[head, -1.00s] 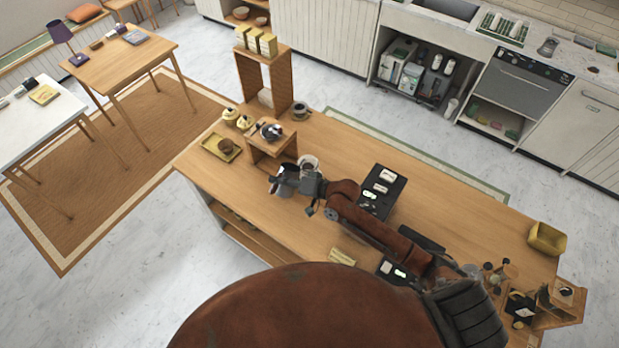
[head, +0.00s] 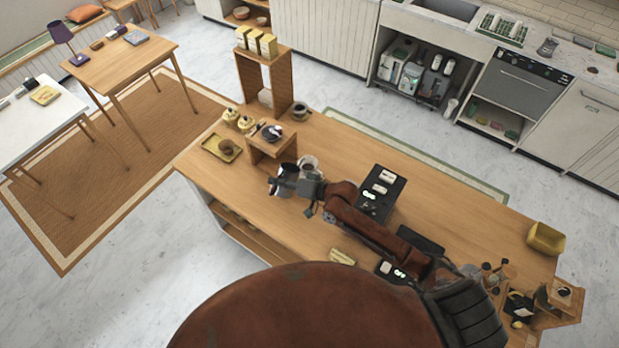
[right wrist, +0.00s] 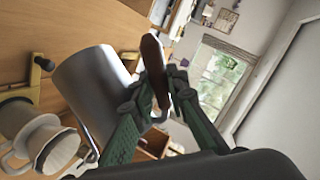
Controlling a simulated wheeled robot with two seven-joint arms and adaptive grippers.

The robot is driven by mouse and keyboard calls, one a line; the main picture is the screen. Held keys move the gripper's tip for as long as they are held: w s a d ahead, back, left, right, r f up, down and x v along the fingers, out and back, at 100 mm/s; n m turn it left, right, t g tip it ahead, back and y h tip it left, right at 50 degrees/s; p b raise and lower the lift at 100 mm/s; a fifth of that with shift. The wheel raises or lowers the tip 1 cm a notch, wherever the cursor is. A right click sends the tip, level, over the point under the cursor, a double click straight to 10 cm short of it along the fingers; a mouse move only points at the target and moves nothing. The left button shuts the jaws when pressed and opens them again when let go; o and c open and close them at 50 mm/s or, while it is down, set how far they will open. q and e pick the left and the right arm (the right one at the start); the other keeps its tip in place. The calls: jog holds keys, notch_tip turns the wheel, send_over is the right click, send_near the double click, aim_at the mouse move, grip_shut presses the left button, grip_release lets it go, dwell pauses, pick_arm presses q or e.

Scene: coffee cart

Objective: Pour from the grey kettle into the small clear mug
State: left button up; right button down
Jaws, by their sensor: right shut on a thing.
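The grey kettle (head: 283,191) is in my right gripper (head: 273,186) over the table's near left part. In the right wrist view the kettle's smooth grey body (right wrist: 88,85) is left of the green fingers (right wrist: 152,95). The fingers are shut around its brown handle (right wrist: 152,52). Its spout and contents are not clear. A pale, clear-looking vessel (head: 309,164) stands just behind and right of the kettle. I cannot tell whether it is the small clear mug. White vessels (right wrist: 50,150) show at lower left in the wrist view. My left gripper is not in view.
A wooden stand (head: 272,147) bearing a dark-topped vessel is behind the kettle. A black scale-like device (head: 376,204) sits right.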

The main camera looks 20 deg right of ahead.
jog(key=shift+r, duration=2.55)
jog(key=shift+f, duration=0.15)
jog(key=shift+f+b, duration=1.45)
jog(key=shift+f, duration=1.45)
jog(key=shift+r, duration=0.15)
jog(key=shift+w+d+r+p, duration=0.1)
jog(key=shift+r+p, duration=0.2)
jog(key=shift+p, duration=0.05)
jog(key=shift+r, duration=0.1)
